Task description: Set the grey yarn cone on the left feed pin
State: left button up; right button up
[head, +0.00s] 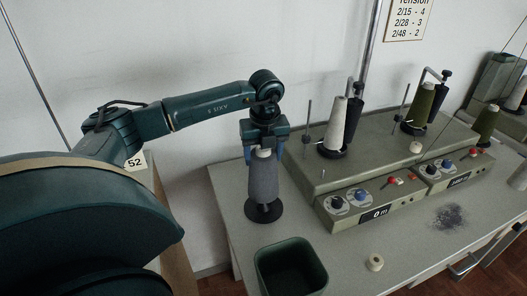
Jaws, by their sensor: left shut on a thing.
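My left gripper (265,149) points down and is shut on the top of the grey yarn cone (263,179). The cone is upright, its pale tip between the fingers. Its lower end is at a round black base (264,211) on the table, left of the winding machine (375,165); I cannot tell whether it rests on it or hangs just above. A thin upright rod (308,122) stands at the machine's left end. I cannot tell for sure which part is the left feed pin. My right gripper is not in view.
A white cone (335,125) and an olive cone (420,107) stand on the machine. A dark green bin (291,268) is at the table's front. A small pale ring (375,262) and grey lint (451,216) lie on the table. Another olive cone (486,120) is at right.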

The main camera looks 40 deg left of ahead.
pick_arm(q)
jog(key=shift+f+b, duration=0.9)
jog(key=shift+f, duration=0.6)
jog(key=shift+f+b, duration=0.45)
jog(key=shift+f, duration=0.2)
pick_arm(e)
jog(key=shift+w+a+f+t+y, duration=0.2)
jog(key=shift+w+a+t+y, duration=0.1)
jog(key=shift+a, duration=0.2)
pick_arm(q)
jog(key=shift+f+b, duration=0.35)
jog(key=shift+f, duration=0.2)
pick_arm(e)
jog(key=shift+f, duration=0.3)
pick_arm(q)
jog(key=o, duration=1.5)
